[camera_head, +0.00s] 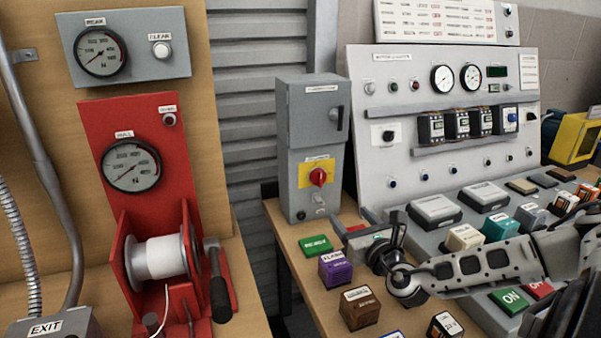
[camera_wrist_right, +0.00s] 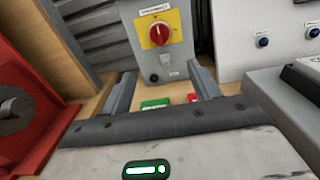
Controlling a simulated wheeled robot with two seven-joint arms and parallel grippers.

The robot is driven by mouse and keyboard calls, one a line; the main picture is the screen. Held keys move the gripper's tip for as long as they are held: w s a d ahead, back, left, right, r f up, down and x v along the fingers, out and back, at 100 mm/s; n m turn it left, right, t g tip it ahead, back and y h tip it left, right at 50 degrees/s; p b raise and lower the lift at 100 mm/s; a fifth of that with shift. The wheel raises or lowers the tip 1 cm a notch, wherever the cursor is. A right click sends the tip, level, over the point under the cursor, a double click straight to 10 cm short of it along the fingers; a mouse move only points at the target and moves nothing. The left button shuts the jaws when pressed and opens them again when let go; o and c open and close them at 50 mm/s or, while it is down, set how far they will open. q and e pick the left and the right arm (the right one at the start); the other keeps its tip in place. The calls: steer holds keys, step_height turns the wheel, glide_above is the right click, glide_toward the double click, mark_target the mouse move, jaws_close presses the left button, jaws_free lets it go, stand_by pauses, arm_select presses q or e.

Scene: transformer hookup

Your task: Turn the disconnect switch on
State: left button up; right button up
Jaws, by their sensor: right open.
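The disconnect switch is a red rotary knob (camera_head: 318,176) on a yellow plate, on the front of a grey box (camera_head: 297,205) at the back of the table. In the right wrist view the knob (camera_wrist_right: 159,34) is at the top centre, its grip roughly upright. I cannot read its position marks. My right gripper (camera_head: 378,225) is low in front of the box, to the right of the knob in the head view. Its two fingers (camera_wrist_right: 163,88) are spread and empty, pointing toward the box, apart from the knob. My left gripper is out of view.
A grey upper box (camera_head: 312,112) with a black side handle sits above the knob. A sloped control panel (camera_head: 440,180) stands to the right. Green (camera_head: 316,245), purple (camera_head: 336,268) and brown (camera_head: 360,308) blocks lie near my gripper. A red winch (camera_head: 160,260) is at left.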

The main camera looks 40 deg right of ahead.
mark_target(321, 182)
steer(key=x, duration=1.4)
steer(key=shift+w, duration=0.1)
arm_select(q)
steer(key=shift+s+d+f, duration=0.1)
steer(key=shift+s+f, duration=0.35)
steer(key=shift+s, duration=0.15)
arm_select(e)
steer(key=shift+x, duration=0.8)
steer(key=c, duration=0.9)
